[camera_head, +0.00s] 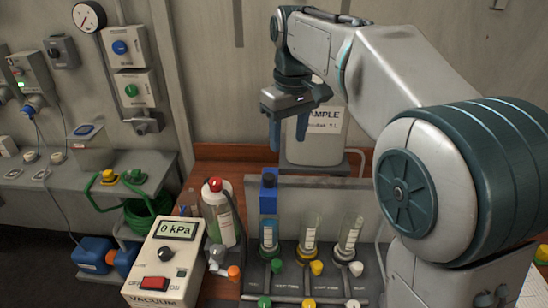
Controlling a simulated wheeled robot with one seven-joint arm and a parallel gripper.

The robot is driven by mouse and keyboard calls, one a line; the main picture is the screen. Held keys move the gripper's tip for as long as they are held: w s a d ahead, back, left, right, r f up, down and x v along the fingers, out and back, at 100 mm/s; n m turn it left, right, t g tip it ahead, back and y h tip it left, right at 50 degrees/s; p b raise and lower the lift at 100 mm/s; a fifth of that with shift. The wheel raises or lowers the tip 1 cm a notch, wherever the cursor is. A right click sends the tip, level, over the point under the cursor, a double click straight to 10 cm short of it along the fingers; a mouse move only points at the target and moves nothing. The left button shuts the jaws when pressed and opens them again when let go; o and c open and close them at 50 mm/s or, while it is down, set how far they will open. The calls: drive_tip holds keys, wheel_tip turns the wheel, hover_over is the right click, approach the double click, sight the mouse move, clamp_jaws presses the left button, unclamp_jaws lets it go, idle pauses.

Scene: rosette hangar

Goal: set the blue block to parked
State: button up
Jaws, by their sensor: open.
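No mark reading "parked" can be made out. My gripper (293,118) points down, open and empty, above and a little to the right of the blue block, clearly apart from it.
Two more tubes (308,238) (349,234) stand on the rack, with coloured knobs in front. A white container labelled "SAMPLE" (318,150) is behind my gripper. A red-capped bottle (219,215) and a vacuum gauge box reading 0 kPa (166,262) stand to the left.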

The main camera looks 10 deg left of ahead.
drive_tip(key=r+n, duration=0.1)
hover_over(269, 176)
wheel_tip(269, 176, down, 13)
drive_tip(key=shift+f+p, duration=0.2)
drive_tip(key=shift+p, duration=0.55)
